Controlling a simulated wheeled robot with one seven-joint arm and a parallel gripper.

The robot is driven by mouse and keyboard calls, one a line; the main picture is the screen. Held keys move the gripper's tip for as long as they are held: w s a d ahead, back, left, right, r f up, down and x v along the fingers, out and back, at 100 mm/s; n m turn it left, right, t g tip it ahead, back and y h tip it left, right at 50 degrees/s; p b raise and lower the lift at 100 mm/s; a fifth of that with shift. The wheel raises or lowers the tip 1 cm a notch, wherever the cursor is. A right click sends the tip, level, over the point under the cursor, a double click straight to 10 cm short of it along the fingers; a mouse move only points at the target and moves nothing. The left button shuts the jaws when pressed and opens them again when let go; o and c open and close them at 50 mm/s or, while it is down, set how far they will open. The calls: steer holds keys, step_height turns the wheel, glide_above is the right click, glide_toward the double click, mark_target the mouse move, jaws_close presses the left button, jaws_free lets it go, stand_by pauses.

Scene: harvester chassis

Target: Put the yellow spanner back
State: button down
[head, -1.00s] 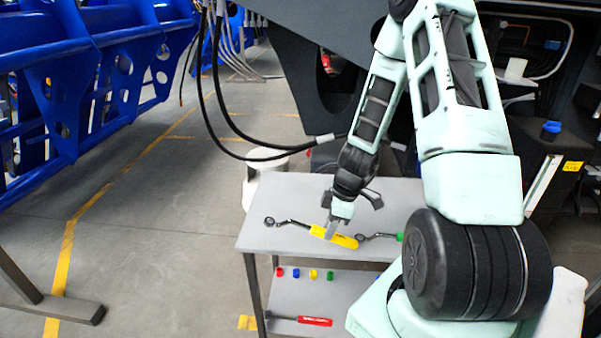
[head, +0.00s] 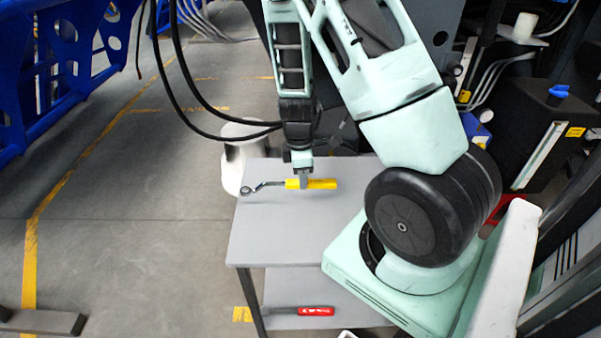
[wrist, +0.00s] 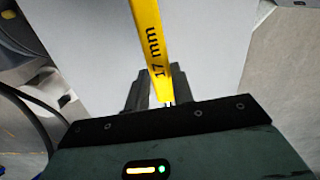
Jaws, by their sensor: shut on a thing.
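The yellow spanner (head: 323,184) has a yellow handle and a dark metal shank, with its ring end pointing left in the head view. My gripper (head: 303,183) points down and is shut on the handle. The spanner is over the far part of the grey table top (head: 285,235); I cannot tell for sure how much gap is under it. In the wrist view the yellow handle (wrist: 149,40), marked "17 mm", runs up out of the picture from between the fingers of my gripper (wrist: 158,92). The ring end is out of that view.
The near table top is bare. A red-handled tool (head: 315,311) lies on the lower shelf. A white cylindrical object (head: 238,145) stands behind the table's left corner. Black cables (head: 195,95) hang at the back left. The floor on the left is open.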

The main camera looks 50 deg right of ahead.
steer(key=shift+r, duration=0.1)
steer(key=shift+w+a, duration=0.1)
step_height(320, 180, down, 8)
steer(key=b, duration=0.7)
steer(key=shift+r+b, duration=0.1)
steer(key=shift+b, duration=0.2)
steer(key=c, duration=1.1)
jaws_free()
steer(key=r+p, duration=0.1)
steer(key=r, duration=0.7)
steer(key=r+p, duration=0.1)
steer(key=r, duration=0.8)
steer(key=shift+w+a+r, duration=0.2)
steer(key=shift+a, duration=0.1)
